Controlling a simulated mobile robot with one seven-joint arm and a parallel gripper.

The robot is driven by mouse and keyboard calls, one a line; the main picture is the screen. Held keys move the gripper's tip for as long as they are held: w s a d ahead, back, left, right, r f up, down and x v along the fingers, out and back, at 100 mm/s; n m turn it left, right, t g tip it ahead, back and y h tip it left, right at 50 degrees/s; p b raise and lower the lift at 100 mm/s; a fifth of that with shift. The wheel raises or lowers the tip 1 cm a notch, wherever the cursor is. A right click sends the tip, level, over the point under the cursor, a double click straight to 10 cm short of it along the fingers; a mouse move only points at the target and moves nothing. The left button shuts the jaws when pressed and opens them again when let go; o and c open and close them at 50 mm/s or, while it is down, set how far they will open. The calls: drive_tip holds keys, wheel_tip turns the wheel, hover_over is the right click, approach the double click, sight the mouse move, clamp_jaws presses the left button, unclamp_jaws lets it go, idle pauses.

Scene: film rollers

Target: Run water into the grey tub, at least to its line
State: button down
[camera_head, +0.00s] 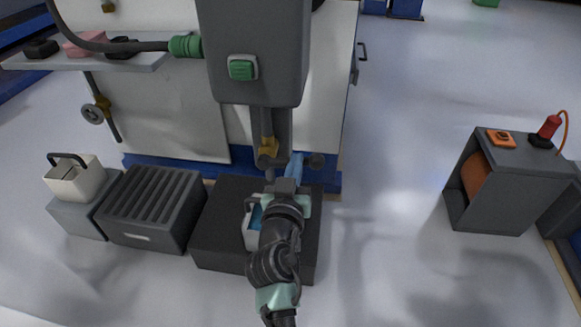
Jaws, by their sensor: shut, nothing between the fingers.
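The grey tub (249,236) stands on a dark block, under the tap. Blue water (256,217) shows inside it. My arm covers its right side, and I cannot see its line or judge the level. The brass-coloured tap (268,148) hangs below the grey housing, with its spout over the tub area. A blue piece (295,167) slants up beside the tap, just beyond my gripper; I cannot tell if it is a handle. My gripper (288,184) is shut and empty, right of the spout; whether it touches the blue piece is unclear.
The dark block (216,238) bears the tub. Left of it stand a ribbed dark box (150,205) and a white handled container (77,182) on a grey block. A grey cabinet (500,205) stands far right. The floor between is clear.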

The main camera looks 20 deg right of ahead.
drive_tip(key=shift+s+d+f+b, duration=0.15)
drive_tip(key=shift+d+f+b, duration=0.05)
drive_tip(key=shift+f+b, duration=0.35)
idle(0.4)
